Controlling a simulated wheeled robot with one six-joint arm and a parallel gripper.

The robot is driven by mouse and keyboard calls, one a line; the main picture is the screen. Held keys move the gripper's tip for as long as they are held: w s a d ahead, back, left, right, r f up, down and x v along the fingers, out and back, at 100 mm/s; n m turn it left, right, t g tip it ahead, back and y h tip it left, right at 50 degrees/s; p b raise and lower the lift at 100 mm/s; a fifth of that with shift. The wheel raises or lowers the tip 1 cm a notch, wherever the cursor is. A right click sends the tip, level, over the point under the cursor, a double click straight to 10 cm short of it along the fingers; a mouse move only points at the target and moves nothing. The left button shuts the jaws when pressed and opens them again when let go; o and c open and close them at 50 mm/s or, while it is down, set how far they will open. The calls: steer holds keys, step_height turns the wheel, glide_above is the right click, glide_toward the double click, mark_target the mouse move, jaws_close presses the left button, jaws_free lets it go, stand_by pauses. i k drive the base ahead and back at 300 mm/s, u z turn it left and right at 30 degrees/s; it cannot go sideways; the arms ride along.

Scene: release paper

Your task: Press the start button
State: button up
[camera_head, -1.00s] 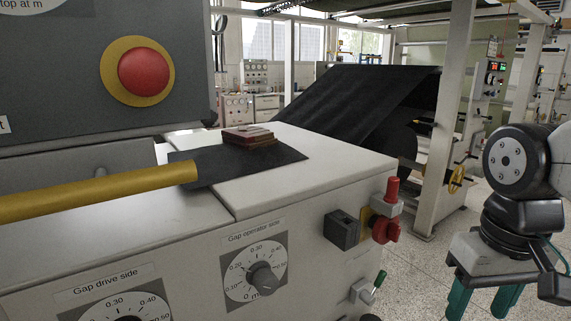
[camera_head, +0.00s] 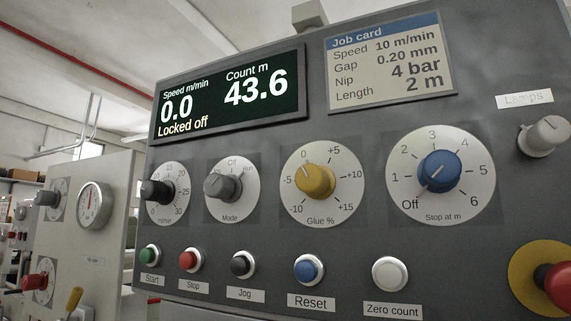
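The start button (camera_head: 150,256) is a green button in a pale ring at the lower left of the grey control panel, above a label reading "Start". The red stop button (camera_head: 189,260) is just right of it. The display (camera_head: 228,95) reads speed 0.0 m/min, count 43.6 m and "Locked off". My gripper does not show in the current view, so its place relative to the button cannot be seen.
Right of stop are the black jog (camera_head: 243,264), blue reset (camera_head: 309,270) and white zero count (camera_head: 390,274) buttons. Several knobs sit above, including the blue stop knob (camera_head: 440,171). A red emergency button (camera_head: 556,284) is at right. A gauge cabinet (camera_head: 75,215) stands at left.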

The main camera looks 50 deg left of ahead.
mark_target(148, 255)
steer(key=u, duration=1.8)
